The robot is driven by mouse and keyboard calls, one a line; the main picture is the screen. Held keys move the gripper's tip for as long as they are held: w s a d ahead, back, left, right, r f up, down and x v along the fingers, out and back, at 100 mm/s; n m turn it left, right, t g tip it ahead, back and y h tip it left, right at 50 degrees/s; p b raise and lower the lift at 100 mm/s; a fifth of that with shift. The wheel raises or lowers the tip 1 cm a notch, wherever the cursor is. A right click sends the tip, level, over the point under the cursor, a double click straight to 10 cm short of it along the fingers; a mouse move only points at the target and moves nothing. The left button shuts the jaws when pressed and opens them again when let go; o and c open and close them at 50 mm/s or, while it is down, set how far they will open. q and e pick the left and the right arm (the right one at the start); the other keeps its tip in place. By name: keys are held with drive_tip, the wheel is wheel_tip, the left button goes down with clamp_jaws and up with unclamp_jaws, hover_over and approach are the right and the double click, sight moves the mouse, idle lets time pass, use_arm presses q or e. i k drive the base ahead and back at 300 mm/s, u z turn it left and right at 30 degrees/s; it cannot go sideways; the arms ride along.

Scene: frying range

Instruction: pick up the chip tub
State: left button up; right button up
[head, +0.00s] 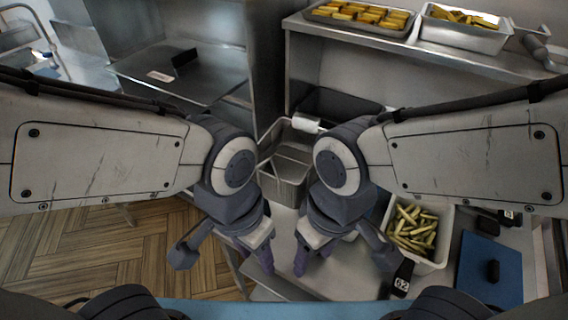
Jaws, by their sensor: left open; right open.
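A white square tub of pale cut chips (446,250) stands on the steel worktop at the lower right. I take it as the chip tub. My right gripper (312,250) points down over the worktop, left of the tub and apart from it. It is open and empty. My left gripper (262,250) points down near the worktop's left edge, further from the tub. It is also open and empty. My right wrist covers part of the space beside the tub's left side.
A blue board (486,262) lies right of the tub, and a black tag (403,275) stands at its front. Steel pans (285,172) sit behind the grippers. A raised shelf (440,50) holds a tray of fried pieces (360,14) and a steel chip pan (462,38).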

sight(408, 245)
drive_tip(key=z, duration=2.3)
drive_tip(key=k, duration=1.5)
drive_tip(key=u, duration=1.75)
